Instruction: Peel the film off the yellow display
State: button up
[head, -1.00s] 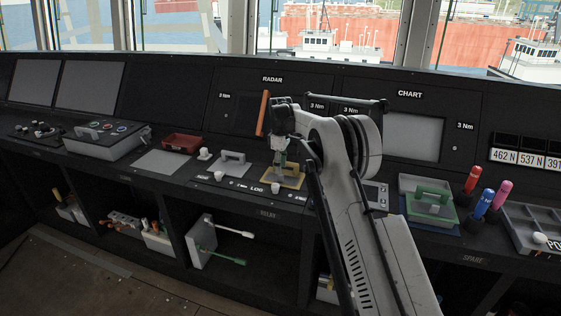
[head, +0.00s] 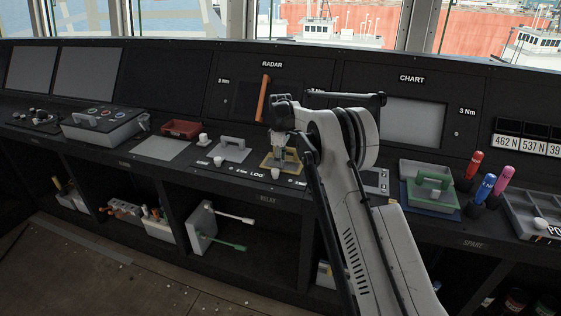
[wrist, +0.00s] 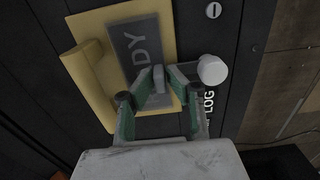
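The yellow display (head: 267,165) lies on the sloping console below the RADAR panel, and its yellow face also shows in the wrist view (wrist: 92,30). A grey film or panel (wrist: 135,42) with lettering ending in "DY" lies on it. A small grey tab (wrist: 158,80) stands up at its lower end. My gripper (wrist: 161,74) is over the display, with its green-padded fingers on either side of the tab. The fingers look apart; I cannot tell whether they touch the tab. In the head view my gripper (head: 284,152) points down and partly hides the display.
A white knob (wrist: 212,69) stands close to my right finger. A yellow raised bar (wrist: 88,75) runs along the display's left side. A grey handled plate (head: 232,151) and a red tray (head: 181,129) lie to the left.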

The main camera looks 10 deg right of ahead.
grip_shut()
jog(key=shift+r, duration=0.15)
jog(key=shift+r+p, duration=1.05)
jog(key=shift+r, duration=1.9)
